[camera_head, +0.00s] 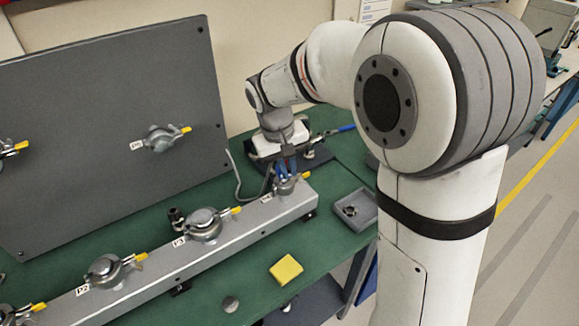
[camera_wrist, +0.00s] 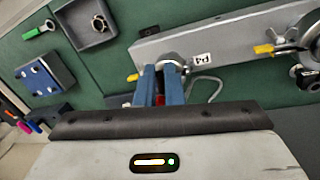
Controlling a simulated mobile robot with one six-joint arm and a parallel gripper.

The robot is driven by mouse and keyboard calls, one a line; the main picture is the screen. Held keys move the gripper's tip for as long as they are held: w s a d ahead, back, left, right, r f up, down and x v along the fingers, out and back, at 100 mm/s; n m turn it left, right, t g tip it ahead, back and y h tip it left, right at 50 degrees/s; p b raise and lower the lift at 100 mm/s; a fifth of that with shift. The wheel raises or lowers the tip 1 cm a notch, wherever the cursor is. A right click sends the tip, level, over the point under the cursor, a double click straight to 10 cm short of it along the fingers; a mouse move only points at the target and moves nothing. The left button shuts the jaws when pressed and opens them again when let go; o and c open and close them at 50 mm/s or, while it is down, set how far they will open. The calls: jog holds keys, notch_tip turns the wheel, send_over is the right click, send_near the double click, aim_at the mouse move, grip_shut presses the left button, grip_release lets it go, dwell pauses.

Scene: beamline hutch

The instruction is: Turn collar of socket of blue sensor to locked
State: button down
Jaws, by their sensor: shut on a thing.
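The grey metal socket marked P4 sits at the right end of the grey rail in the head view, with a yellow tab (camera_head: 305,175) on its collar. In the wrist view, the round metal collar (camera_wrist: 172,57) shows just beyond my fingertips, with its yellow tab (camera_wrist: 133,77) to the left. My gripper (camera_head: 286,173) has blue fingers and is down at this socket. In the wrist view my gripper (camera_wrist: 161,69) is shut at the collar, and a small red part (camera_wrist: 160,100) shows between the fingers. I cannot make out a separate blue sensor; my fingers cover much of the socket.
More sockets with yellow tabs stand along the rail (camera_head: 150,258), including P3 (camera_head: 204,224), and on the upright grey panel (camera_head: 100,120). A yellow block (camera_head: 286,269) and a grey tray (camera_head: 357,210) lie on the green table. A blue-handled tool (camera_head: 340,130) lies behind my gripper.

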jog(key=w+a+m+g, duration=0.2)
jog(key=a+m, duration=0.3)
jog(key=m, duration=1)
jog(key=shift+w+a+m+y, duration=0.25)
jog(key=shift+w+m+y, duration=0.15)
jog(key=shift+w, duration=0.05)
dwell(0.3)
jog(key=c, duration=1.5)
grip_release()
jog(key=r, duration=0.2)
jog(key=w+r, duration=0.1)
jog(key=r, duration=0.2)
jog(key=r+b, duration=0.1)
jog(key=r, duration=0.1)
jog(key=shift+w+a+r, duration=0.15)
jog(key=shift+a+r, duration=0.2)
